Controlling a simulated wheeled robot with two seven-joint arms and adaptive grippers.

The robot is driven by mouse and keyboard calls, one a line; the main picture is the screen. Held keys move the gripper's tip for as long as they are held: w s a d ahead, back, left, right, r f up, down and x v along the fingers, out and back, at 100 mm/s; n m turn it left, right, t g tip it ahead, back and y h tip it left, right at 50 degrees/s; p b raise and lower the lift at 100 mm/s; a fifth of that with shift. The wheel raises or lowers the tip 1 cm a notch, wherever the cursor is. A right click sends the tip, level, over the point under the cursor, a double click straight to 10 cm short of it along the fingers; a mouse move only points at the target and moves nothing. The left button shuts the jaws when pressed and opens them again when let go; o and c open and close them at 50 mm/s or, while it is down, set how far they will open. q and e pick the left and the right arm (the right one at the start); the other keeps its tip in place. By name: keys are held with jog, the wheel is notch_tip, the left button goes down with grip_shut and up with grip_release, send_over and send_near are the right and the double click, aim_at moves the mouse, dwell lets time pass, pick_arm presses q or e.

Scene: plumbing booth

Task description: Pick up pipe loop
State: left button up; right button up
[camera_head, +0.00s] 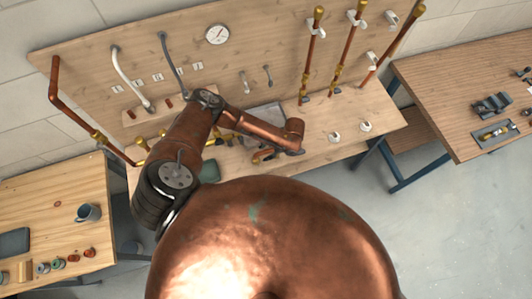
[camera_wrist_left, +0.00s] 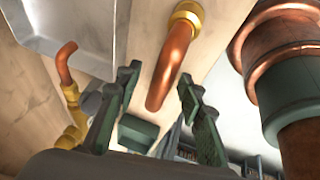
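My left gripper (camera_wrist_left: 158,80) is open, its two green fingers showing in the left wrist view. A bent copper pipe (camera_wrist_left: 172,68) with a brass fitting (camera_wrist_left: 185,16) at its upper end lies in line with the gap between the fingertips. It looks like the pipe loop, but only part shows. I see clear gaps to both fingers; I cannot tell how deep the pipe is between them. In the head view my left arm (camera_head: 255,125) reaches over the back bench, and its fingers are hard to make out. My right gripper is not in view.
A grey metal tray (camera_wrist_left: 70,30) and a copper pipe with brass valve parts (camera_wrist_left: 72,98) are left of the fingers. Upright copper pipes (camera_head: 312,60) stand along the pegboard (camera_head: 85,65). A wooden table (camera_head: 55,215) stands left, another (camera_head: 455,90) right. Open floor (camera_head: 440,220) is at right.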

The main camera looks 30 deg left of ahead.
pick_arm(q)
jog(key=shift+w, duration=0.1)
jog(key=shift+c, duration=0.6)
grip_shut()
